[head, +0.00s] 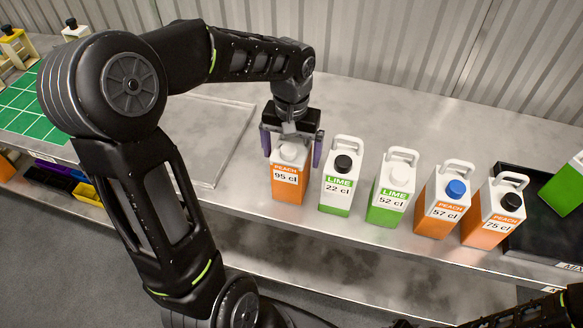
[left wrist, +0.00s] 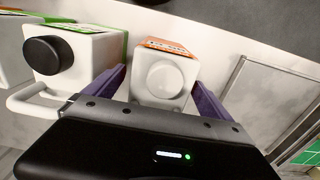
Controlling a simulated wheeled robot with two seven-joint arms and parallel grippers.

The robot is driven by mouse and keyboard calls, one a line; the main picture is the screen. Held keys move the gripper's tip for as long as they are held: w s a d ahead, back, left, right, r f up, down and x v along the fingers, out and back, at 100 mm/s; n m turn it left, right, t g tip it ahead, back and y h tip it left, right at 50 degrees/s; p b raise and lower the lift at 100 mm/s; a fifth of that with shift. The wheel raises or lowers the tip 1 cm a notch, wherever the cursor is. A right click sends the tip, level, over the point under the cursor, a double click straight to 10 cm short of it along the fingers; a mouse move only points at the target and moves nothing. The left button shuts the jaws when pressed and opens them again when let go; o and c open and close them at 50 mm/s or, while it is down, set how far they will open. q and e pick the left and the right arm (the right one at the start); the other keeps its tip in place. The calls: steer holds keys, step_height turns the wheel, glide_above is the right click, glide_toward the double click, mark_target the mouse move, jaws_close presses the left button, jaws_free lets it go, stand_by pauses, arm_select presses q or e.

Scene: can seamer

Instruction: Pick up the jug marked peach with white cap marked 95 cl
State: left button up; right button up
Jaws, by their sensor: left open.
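The jug marked peach, 95 cl (head: 287,183), orange and white with a white cap, stands upright on the metal counter at the left end of a row of jugs. My left gripper (head: 291,146) is open above it, pointing down, with its purple fingers on either side of the jug's top. In the left wrist view the white cap (left wrist: 163,78) shows between the two spread fingers (left wrist: 164,95). I cannot tell whether the fingers touch the jug. Its handle is hidden by the gripper. My right gripper is not clearly in view.
The lime 22 cl jug (head: 338,185) with black cap stands close on the right, then lime 52 cl (head: 389,190), peach 57 cl (head: 441,205) and peach 75 cl (head: 494,212). A dark tray (head: 520,238) lies at right. The counter left of the jug is clear.

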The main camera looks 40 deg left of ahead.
arm_select(q)
jaws_close()
stand_by(1.0)
